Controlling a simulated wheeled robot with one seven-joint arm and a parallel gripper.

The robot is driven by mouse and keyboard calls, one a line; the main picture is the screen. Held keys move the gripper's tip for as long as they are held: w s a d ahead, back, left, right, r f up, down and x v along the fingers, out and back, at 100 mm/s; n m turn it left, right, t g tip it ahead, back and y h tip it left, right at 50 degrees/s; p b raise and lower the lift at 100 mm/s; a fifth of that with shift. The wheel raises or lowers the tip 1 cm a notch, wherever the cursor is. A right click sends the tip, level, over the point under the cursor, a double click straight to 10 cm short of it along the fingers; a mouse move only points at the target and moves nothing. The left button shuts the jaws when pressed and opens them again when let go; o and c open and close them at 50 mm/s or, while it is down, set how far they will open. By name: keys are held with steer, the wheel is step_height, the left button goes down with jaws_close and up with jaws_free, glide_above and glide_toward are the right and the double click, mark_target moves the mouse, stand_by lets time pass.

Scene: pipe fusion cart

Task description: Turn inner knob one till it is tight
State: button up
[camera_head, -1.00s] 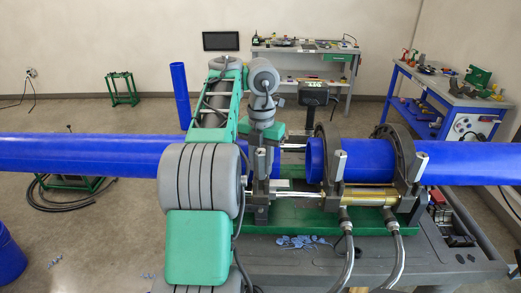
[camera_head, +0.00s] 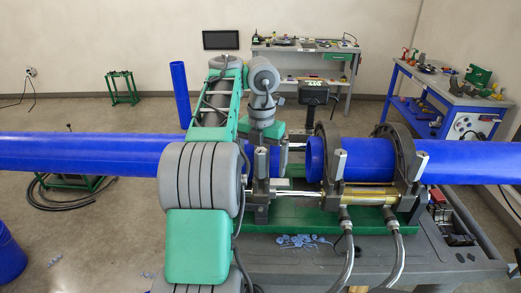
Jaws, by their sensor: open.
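The pipe clamps stand on the green machine bed (camera_head: 300,217). Upright silver-topped clamp knobs show at the front: one at the left clamp (camera_head: 261,160), one at the inner right clamp (camera_head: 340,163) and one at the outer right clamp (camera_head: 419,165). No label shows which is inner knob one. My gripper (camera_head: 271,132) is behind the left front knob, over the blue pipe near its left end face. Its fingers are mostly hidden by the clamp and the arm, and it appears open and empty. Whether it touches any knob cannot be told.
A left blue pipe (camera_head: 80,153) and a right blue pipe (camera_head: 465,162) lie in line, with a gap between their ends. Hoses (camera_head: 346,262) run down at the front. Blue shavings (camera_head: 300,241) lie on the cart. A small dark screen (camera_head: 313,93) stands behind.

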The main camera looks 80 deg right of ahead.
mark_target(261, 150)
step_height(261, 150, up, 6)
steer(key=p, duration=0.6)
steer(key=shift+r, duration=0.15)
steer(key=shift+f, duration=0.2)
